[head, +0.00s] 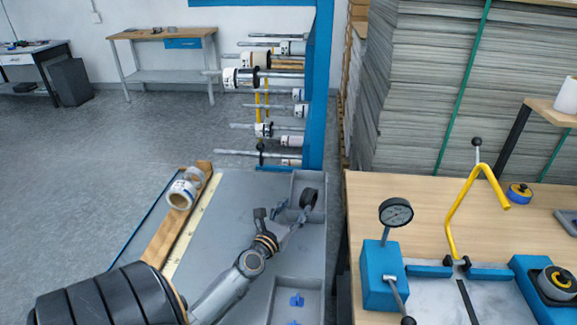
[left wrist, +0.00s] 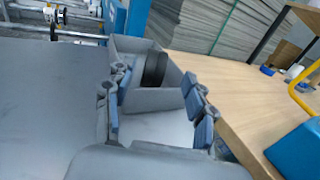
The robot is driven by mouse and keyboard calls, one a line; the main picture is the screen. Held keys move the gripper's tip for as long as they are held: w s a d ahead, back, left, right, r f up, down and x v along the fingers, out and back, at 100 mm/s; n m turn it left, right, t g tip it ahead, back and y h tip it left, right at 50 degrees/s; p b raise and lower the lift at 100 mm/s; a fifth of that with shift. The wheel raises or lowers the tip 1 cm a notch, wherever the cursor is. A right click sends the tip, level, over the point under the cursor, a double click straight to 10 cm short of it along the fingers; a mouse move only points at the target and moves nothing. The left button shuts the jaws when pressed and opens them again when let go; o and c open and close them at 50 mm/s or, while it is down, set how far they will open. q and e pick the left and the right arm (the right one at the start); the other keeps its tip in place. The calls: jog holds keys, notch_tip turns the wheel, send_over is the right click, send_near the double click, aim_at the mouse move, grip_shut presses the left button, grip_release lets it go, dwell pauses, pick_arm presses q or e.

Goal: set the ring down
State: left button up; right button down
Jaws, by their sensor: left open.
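A dark ring (head: 309,197) stands on edge in the far right compartment (head: 308,180) of the grey bench top. In the left wrist view the ring (left wrist: 156,68) sits inside the grey-walled compartment (left wrist: 155,98), beyond its near wall. My left gripper (head: 291,213) reaches in from the lower left. Its fingers are spread at the near side of the ring. In the left wrist view the open left gripper (left wrist: 156,82) frames the ring between its fingertips, with nothing visibly pinched. The ring's lower part is hidden by the compartment wall there. My right gripper does not show.
A near compartment (head: 297,283) holds small blue parts. A blue rack (head: 319,90) with roll-bearing rods stands behind. A wooden table (head: 365,208) with a gauge and yellow lever is at right. The bench's middle is clear.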

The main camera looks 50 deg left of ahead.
pick_arm(q)
jog(key=shift+v, duration=1.5)
jog(key=shift+r, duration=0.1)
